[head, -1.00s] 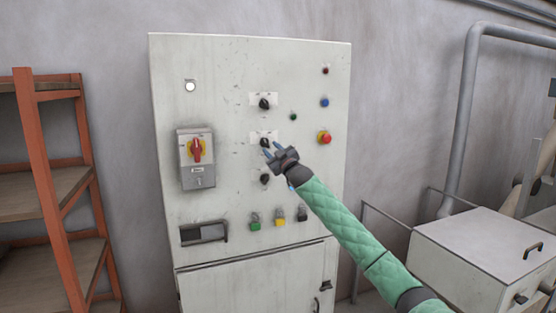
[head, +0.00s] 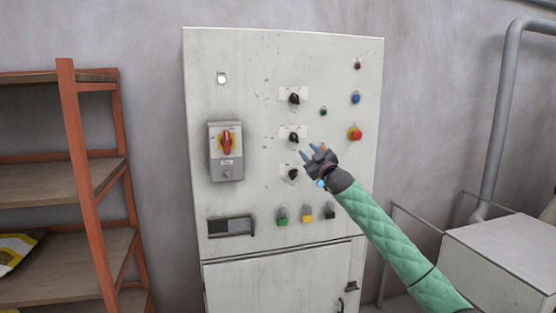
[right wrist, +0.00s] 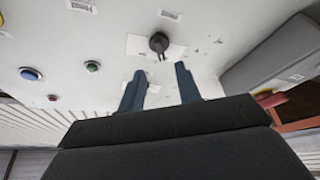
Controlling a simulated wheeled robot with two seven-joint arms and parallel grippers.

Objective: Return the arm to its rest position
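My right arm in its green quilted sleeve comes in from the lower right in the head view. Its right gripper (head: 308,152) hangs in front of the cabinet, to the right of and slightly below the middle black knob (head: 294,138). In the right wrist view the two blue fingers (right wrist: 160,88) are apart with nothing between them. A black rotary knob (right wrist: 159,42) on the panel shows beyond the fingertips, clear of them. My left arm and gripper are in neither view.
The pale control cabinet (head: 265,75) carries a red-and-yellow main switch (head: 227,143), a red emergency stop (head: 355,133) and several buttons. An orange-framed shelf (head: 84,165) stands left. A pale metal box (head: 500,250) and a grey pipe (head: 500,120) stand right.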

